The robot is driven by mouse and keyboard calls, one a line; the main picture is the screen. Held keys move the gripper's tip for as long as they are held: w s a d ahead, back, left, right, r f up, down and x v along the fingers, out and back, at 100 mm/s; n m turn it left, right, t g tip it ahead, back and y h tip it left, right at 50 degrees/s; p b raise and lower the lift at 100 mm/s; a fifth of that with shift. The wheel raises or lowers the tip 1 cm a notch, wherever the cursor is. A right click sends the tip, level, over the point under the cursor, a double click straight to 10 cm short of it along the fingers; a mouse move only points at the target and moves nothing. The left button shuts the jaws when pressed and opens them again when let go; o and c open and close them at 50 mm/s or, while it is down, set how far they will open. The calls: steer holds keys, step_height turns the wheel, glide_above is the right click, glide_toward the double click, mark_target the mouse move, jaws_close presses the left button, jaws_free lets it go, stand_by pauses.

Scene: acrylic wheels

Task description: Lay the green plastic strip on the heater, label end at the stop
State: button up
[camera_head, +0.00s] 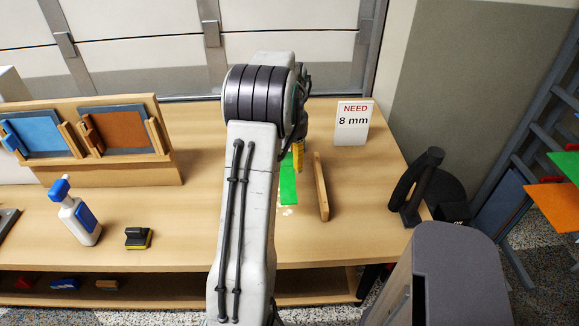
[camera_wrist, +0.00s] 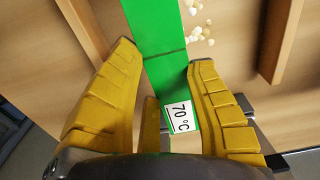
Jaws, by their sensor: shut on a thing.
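The green plastic strip (camera_head: 288,186) shows just right of my arm in the head view, over the wooden bench. In the wrist view the strip (camera_wrist: 165,25) runs between my two yellow fingers, with a dark line across it. Its white label (camera_wrist: 180,117) reads 70 °C and lies on the near part, towards my palm. My gripper (camera_wrist: 164,58) is shut on the strip by its edges. In the head view only a yellow finger (camera_head: 298,155) shows beside my arm. I cannot clearly make out the heater or its stop; grey metal (camera_wrist: 246,104) shows behind the right finger.
A wooden bar (camera_head: 321,187) stands right of the strip, and pale bits (camera_head: 287,211) lie near it. A "NEED 8 mm" sign (camera_head: 353,123) stands behind. A spray bottle (camera_head: 79,213) and a black-yellow block (camera_head: 138,238) stand left. A black stand (camera_head: 420,188) is at the right.

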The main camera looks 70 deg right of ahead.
steer(key=shift+d+f, duration=0.1)
steer(key=shift+f, duration=2)
steer(key=shift+f, duration=0.1)
steer(key=shift+f, duration=0.35)
steer(key=shift+f, duration=0.15)
steer(key=o, duration=1.1)
